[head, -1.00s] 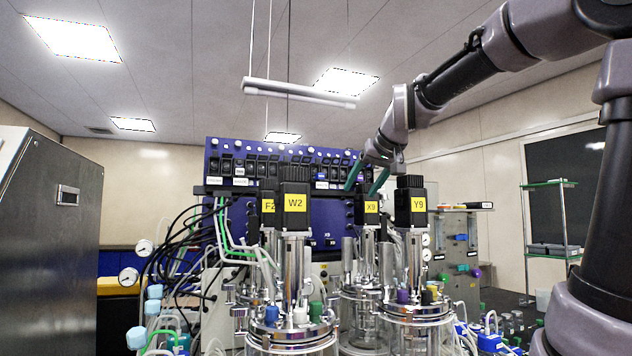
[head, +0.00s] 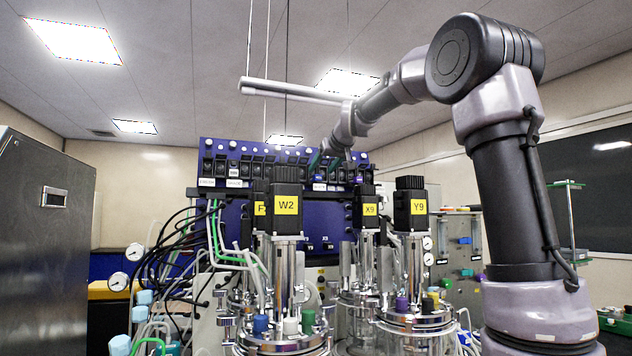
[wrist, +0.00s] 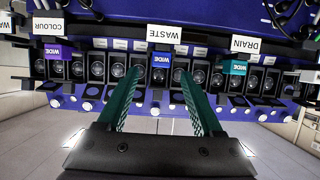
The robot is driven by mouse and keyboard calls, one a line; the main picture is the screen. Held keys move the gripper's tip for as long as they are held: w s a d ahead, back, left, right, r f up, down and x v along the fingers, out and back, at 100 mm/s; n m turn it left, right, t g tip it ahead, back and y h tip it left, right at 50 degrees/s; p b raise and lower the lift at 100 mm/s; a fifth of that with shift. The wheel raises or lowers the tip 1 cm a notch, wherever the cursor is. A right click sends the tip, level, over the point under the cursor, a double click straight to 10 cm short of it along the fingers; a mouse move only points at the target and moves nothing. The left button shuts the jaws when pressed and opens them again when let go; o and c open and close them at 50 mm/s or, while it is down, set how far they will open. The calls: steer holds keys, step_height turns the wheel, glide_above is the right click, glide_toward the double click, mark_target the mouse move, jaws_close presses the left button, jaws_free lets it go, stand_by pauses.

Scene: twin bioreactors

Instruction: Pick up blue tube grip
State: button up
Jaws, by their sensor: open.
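A blue tube grip (wrist: 160,61) marked WIDE sits in the row of black holders on the blue panel, under the WASTE label in the upside-down wrist view. My gripper (wrist: 159,72) is open, with its two green fingers apart and one to each side of the blue grip in that picture. Nothing is held between the fingers. I cannot tell how much distance is left between fingertips and grip. In the head view my gripper (head: 322,163) is in front of the panel's upper right part, and the blue grip is hard to make out there.
A purple grip (wrist: 54,53) and a teal grip (wrist: 235,68) sit in the same row, with black holders between. Bioreactors with motors marked W2 (head: 287,207), X9 (head: 369,210) and Y9 (head: 417,208) stand in front. A hanging bar (head: 290,91) is near my arm.

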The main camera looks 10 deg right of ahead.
mark_target(319, 181)
steer(key=x, duration=0.3)
steer(key=shift+w+a+f, duration=0.1)
steer(key=shift+w+f, duration=0.1)
steer(key=shift+f, duration=0.05)
jaws_close()
